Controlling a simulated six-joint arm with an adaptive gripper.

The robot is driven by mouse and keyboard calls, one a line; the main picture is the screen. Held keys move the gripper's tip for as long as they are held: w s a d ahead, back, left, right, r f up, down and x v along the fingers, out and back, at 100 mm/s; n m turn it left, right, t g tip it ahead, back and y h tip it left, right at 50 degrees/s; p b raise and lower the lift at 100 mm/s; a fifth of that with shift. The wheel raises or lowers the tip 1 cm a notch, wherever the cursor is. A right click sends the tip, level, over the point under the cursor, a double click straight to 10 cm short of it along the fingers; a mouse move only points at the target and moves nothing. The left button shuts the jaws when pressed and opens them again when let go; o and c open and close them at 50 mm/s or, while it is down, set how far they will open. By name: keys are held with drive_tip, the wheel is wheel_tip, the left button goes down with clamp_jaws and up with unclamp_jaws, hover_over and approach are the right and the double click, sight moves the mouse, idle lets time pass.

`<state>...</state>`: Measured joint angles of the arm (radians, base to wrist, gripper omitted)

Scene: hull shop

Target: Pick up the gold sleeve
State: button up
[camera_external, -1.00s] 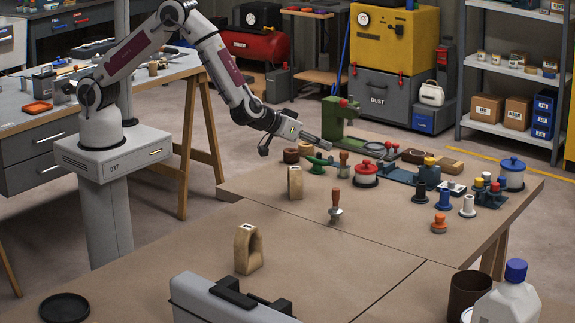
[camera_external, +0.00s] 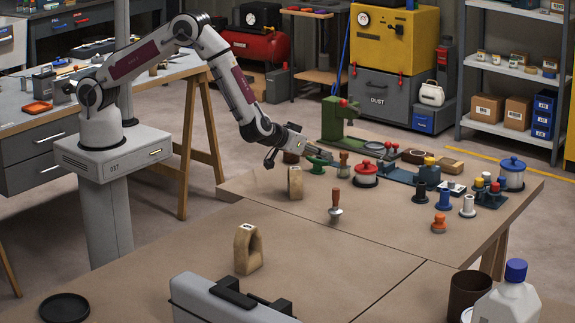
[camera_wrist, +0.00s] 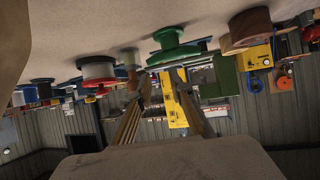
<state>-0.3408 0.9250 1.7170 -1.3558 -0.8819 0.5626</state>
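I cannot single out a gold sleeve with certainty. A small piece with a tan top (camera_external: 344,163) stands between a green flanged piece and a red-lidded pot, and may be it. It also shows, inverted, in the wrist view (camera_wrist: 131,62). My gripper (camera_external: 307,151) is above the far left of the table, left of that piece and apart from it. In the wrist view my gripper (camera_wrist: 162,82) has its two fingers apart with nothing between them. Black (camera_external: 420,192), blue (camera_external: 445,199), pale (camera_external: 468,207) and orange (camera_external: 439,223) pieces stand farther right.
The green flanged piece (camera_external: 318,164) is close to my gripper. A wooden block (camera_external: 295,183), red-lidded pot (camera_external: 366,175), wooden-handled tool (camera_external: 335,205) and green machine (camera_external: 336,120) stand around. A wooden arch (camera_external: 248,250) stands nearer the camera. The middle foreground is largely clear.

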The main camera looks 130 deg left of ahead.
sight(335, 169)
drive_tip(key=x, duration=0.5)
drive_tip(key=shift+a, duration=0.1)
drive_tip(key=shift+a+f, duration=0.1)
drive_tip(key=shift+s+x, duration=0.15)
drive_tip(key=shift+x, duration=0.6)
drive_tip(key=shift+s+x, duration=0.1)
drive_tip(key=shift+x, duration=1.65)
drive_tip(key=shift+w, duration=0.1)
clamp_jaws()
